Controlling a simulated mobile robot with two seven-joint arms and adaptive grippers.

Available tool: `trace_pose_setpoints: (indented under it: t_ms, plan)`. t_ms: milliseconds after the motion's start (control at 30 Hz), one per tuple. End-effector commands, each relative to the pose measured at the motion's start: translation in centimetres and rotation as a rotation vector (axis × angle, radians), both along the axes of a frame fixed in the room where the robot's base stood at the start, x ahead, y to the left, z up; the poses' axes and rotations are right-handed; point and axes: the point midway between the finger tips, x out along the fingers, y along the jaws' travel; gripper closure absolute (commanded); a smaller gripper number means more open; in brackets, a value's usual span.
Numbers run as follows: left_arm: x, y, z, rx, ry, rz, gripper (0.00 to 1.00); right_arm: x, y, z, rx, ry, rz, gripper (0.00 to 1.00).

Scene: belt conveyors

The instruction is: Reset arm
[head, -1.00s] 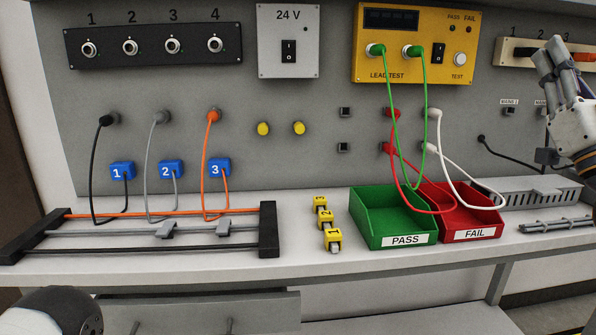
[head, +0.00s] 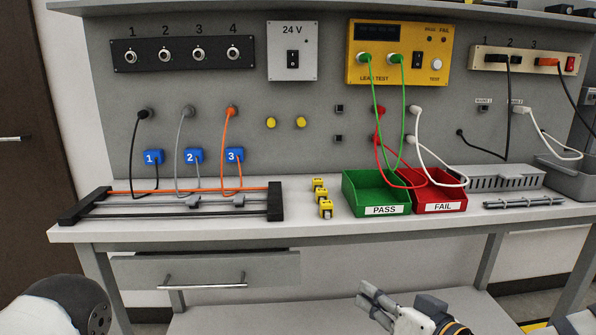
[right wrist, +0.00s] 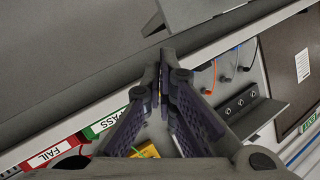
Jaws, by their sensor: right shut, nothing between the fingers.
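My right gripper (head: 368,296) is low in the head view, in front of the bench's front edge and below the bench top. Its fingers are shut and hold nothing. In the right wrist view the same gripper (right wrist: 162,68) shows its two dark fingers meeting at the tips. My left gripper is not in view; only part of my left arm shows at the lower left of the head view.
The bench (head: 300,233) carries a cable rack (head: 275,203), yellow numbered blocks (head: 326,208), a green PASS bin (head: 384,211) and a red FAIL bin (head: 440,206). A drawer (head: 205,270) hangs below. A grey bin (head: 565,178) stands at the right.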

Motion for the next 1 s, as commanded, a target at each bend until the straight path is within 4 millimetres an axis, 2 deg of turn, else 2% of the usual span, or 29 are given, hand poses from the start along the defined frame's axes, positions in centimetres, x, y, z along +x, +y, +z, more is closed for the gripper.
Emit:
trace_pose_setpoints:
  t_ms: [33,133,167,200,267,300,367,400,500,600,700,1000]
  plan:
    - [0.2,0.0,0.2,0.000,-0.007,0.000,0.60,-2.7,1.4,-3.6,-0.017,0.122,0.036,1.00]
    - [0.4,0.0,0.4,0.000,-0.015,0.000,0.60,-9.4,2.8,-11.0,-0.066,0.391,0.079,1.00]
    - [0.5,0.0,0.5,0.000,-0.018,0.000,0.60,-11.7,2.9,-12.9,-0.086,0.471,0.088,1.00]
    - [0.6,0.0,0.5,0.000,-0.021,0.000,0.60,-14.9,2.8,-15.4,-0.117,0.579,0.095,1.00]
    - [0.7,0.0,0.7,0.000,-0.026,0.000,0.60,-20.0,2.1,-18.5,-0.173,0.740,0.099,1.00]
    - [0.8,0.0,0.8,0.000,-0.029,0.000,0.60,-23.5,1.2,-20.2,-0.218,0.845,0.098,1.00]
    - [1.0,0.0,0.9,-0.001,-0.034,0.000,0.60,-28.6,-0.5,-22.1,-0.293,0.993,0.085,1.00]
    - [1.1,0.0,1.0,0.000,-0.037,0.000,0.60,-31.8,-1.9,-22.8,-0.347,1.082,0.071,1.00]
    - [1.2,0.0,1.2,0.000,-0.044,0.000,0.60,-38.0,-5.5,-23.5,-0.474,1.255,0.026,1.00]
    - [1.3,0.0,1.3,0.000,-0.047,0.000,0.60,-41.6,-8.2,-23.3,-0.568,1.353,-0.015,1.00]
    - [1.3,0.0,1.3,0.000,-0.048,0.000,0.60,-43.1,-9.4,-23.1,-0.610,1.393,-0.037,1.00]
    - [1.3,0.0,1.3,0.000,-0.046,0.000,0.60,-43.2,-9.5,-23.1,-0.612,1.397,-0.040,1.00]
